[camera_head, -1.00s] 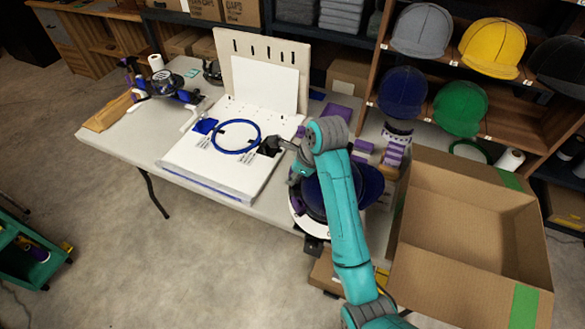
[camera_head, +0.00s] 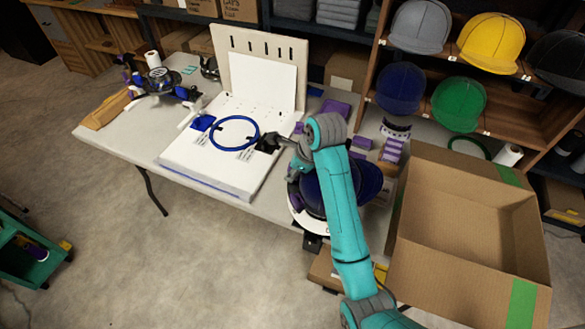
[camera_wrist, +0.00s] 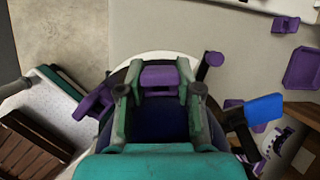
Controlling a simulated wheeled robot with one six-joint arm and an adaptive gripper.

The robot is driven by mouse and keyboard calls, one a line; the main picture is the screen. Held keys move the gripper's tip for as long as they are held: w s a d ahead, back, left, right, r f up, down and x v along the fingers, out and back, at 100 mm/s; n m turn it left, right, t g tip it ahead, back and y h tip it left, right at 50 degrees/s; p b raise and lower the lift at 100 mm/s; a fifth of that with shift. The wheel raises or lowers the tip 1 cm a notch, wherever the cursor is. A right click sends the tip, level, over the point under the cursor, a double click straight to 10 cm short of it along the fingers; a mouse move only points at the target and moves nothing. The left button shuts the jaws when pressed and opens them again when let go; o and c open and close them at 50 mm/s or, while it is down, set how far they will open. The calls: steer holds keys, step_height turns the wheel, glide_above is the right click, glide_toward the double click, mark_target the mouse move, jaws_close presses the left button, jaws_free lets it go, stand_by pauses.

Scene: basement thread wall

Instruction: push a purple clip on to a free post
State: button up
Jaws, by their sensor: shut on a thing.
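My gripper (camera_wrist: 160,92) is shut on a purple clip (camera_wrist: 160,77), which sits between its green fingers in the wrist view. The clip is over the rim of a round white stand (camera_wrist: 150,56) with a dark blue dome (camera_wrist: 160,125) below it. Purple pieces stick out at the stand's left (camera_wrist: 95,103) and right (camera_wrist: 210,62); I cannot tell which of them are free posts. In the head view my arm hides most of the gripper, beside the blue dome (camera_head: 368,180) at the table's right end. The clip is not clear there.
A white board (camera_head: 205,150) with a blue ring (camera_head: 257,130) lies left of my arm. Loose purple pieces (camera_head: 392,150) lie to the right. A large open cardboard box (camera_head: 470,170) stands at the right, close to my arm. Shelves with caps (camera_head: 490,45) are behind.

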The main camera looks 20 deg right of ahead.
steer(key=shift+f, duration=0.15)
steer(key=o, duration=1)
